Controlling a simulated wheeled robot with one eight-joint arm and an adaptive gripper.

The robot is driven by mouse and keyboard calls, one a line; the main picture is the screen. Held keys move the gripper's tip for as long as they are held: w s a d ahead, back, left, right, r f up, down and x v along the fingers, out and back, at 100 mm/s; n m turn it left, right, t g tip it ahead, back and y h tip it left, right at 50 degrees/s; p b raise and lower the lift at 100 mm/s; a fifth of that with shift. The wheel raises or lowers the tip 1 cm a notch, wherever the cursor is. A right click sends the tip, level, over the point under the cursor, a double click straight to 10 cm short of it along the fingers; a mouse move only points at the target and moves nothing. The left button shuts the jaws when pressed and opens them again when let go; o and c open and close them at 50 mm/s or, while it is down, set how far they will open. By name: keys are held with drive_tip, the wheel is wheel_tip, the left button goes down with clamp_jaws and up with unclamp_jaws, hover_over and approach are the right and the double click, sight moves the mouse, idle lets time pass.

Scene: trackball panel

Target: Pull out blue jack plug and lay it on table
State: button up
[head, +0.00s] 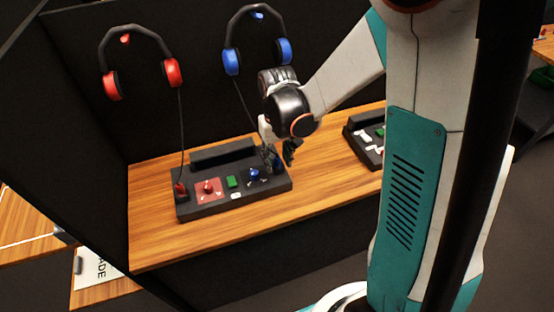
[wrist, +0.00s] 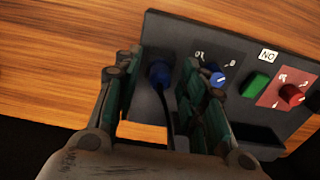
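The blue jack plug (wrist: 158,74) sits at the end of the black control panel (wrist: 185,30) in the wrist view, with a dark cord running from it toward my wrist. My gripper (wrist: 160,82) is open, with one finger on each side of the plug and a visible gap on both sides. Whether the fingertips are level with the plug or above it, I cannot tell. In the head view my gripper (head: 274,154) is at the right end of the panel and hides most of the plug. The wooden table (head: 150,240) has bare wood in front of the panel.
A blue knob (wrist: 217,79), a green button (wrist: 255,85) and a red knob (wrist: 291,94) are beside the right finger. The blue headset (head: 232,62) and red headset (head: 112,85) hang on the dark wall. A second panel (head: 360,140) stands to the right.

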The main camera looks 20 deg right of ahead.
sight(277, 155)
clamp_jaws()
drive_tip(key=shift+r, duration=0.2)
drive_tip(key=shift+r+p, duration=2.05)
drive_tip(key=shift+r, duration=0.8)
